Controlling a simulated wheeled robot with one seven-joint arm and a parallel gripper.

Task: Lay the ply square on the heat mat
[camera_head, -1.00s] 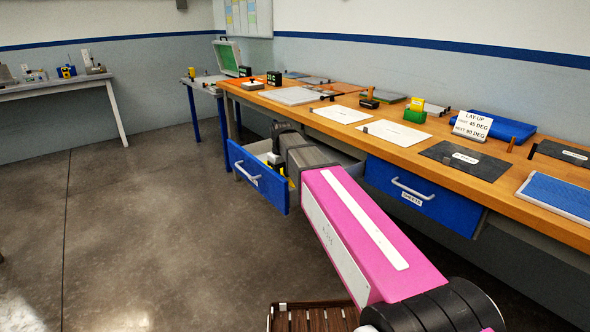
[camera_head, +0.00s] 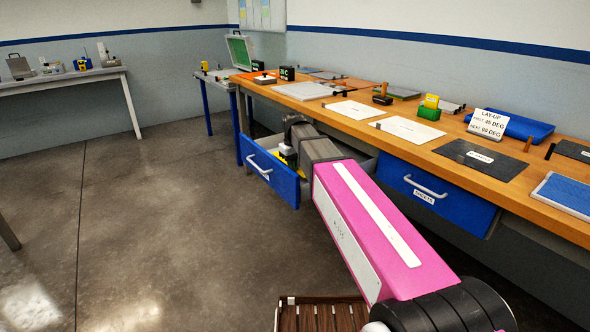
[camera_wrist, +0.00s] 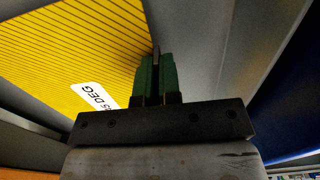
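A yellow sheet with fine dark lines and a white label ending in "DEG", seemingly the ply square (camera_wrist: 75,45), fills the upper left of the wrist view. My gripper (camera_wrist: 157,72) shows there with its green fingers close together on a thin dark strip that runs into the sheet's edge; they look shut on it. In the head view my arm reaches to the open left drawer (camera_head: 269,172), and the fingertips are hidden. A dark labelled mat (camera_head: 481,160) lies on the bench at the right; I cannot read whether it is the heat mat.
The long wooden bench (camera_head: 352,128) carries white sheets, small boxes and a blue tray (camera_head: 512,126). A sign (camera_head: 489,122) reads "LAY-UP", 45 DEG, then 90 DEG. A shut blue drawer (camera_head: 436,198) sits under the bench. The floor at the left is clear.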

